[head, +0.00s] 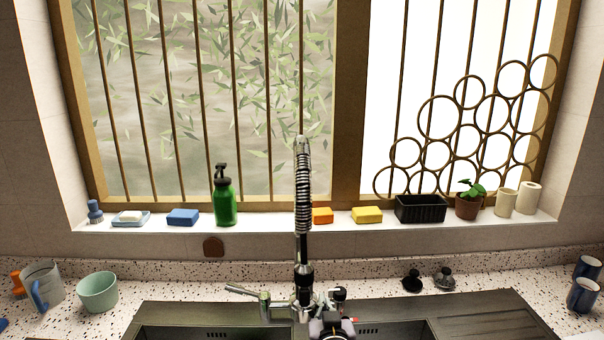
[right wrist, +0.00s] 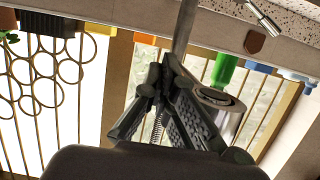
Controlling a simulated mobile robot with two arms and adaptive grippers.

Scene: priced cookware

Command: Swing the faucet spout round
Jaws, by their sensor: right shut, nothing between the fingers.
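The faucet (head: 303,195) stands upright behind the sink, with a tall spring-coil neck and a chrome tip at the top. Its side lever (head: 246,291) points left. My right gripper (head: 338,296) is at the bottom centre, just right of the faucet's base. In the right wrist view, which is upside down, my right gripper's fingers (right wrist: 166,68) are closed together and empty. The faucet's metal pipe (right wrist: 184,28) shows close beyond the fingertips; I cannot tell whether they touch. My left gripper is out of view.
The dark sink (head: 180,313) spans the front. A green soap bottle (head: 225,202), a blue sponge (head: 183,217), a yellow sponge (head: 367,215) and a black planter (head: 420,210) line the windowsill. A mint bowl (head: 98,292) and blue mugs (head: 583,296) stand on the counter's sides.

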